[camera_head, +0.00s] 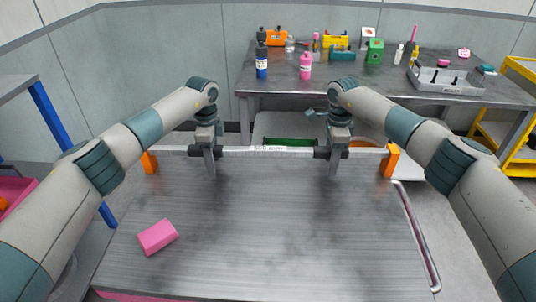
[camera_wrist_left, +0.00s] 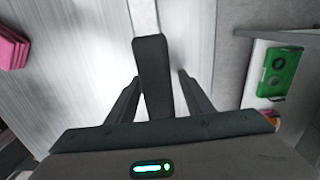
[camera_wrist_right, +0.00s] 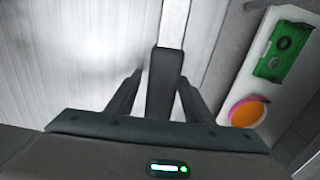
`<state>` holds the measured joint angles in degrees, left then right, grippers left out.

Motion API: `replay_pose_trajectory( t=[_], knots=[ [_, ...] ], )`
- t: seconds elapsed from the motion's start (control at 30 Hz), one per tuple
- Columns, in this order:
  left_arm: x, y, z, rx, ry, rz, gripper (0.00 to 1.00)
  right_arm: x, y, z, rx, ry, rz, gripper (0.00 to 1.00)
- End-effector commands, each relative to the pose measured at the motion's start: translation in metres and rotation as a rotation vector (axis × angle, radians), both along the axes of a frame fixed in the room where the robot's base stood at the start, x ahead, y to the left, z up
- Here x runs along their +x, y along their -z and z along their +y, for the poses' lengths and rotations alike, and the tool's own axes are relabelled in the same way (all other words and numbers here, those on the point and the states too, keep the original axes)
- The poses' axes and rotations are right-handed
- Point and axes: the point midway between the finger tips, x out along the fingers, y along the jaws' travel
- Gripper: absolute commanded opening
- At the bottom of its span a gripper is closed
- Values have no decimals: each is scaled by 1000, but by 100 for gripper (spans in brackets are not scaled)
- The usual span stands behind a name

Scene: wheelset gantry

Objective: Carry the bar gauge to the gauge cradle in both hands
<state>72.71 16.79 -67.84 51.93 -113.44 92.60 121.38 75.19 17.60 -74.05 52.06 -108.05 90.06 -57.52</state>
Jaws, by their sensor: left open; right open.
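The bar gauge (camera_head: 268,148) is a long pale bar with a printed label. It lies across the far edge of the metal table, with an orange block at its left end (camera_head: 149,162) and another at its right end (camera_head: 390,160). My left gripper (camera_head: 209,162) is open over its left dark grip; in the left wrist view the grip (camera_wrist_left: 152,70) lies between the fingers. My right gripper (camera_head: 335,162) is open over the right dark grip, which in the right wrist view (camera_wrist_right: 165,80) also lies between the fingers. I cannot identify the gauge cradle for certain.
A pink block (camera_head: 157,236) lies on the near left of the metal table (camera_head: 270,235), otherwise clear. Behind stands a bench (camera_head: 345,83) with bottles and tools. A yellow rack (camera_head: 515,130) stands at right. A green item (camera_wrist_right: 285,52) lies beyond the far edge.

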Motion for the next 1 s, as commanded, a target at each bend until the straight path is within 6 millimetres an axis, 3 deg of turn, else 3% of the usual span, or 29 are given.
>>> replay_pose_trajectory(
  t=[0.27,0.4,0.47,1.0],
  knots=[
    [0,1,0,0,0,0,44,0,0,0,0,0,0,44],
    [0,1,0,0,0,0,11,0,0,0,0,0,0,11],
    [0,1,0,0,0,0,0,0,0,0,0,0,0,0],
    [1,-5,0,-1,0,-1,0,1,-6,0,1,0,-2,0]
  ],
)
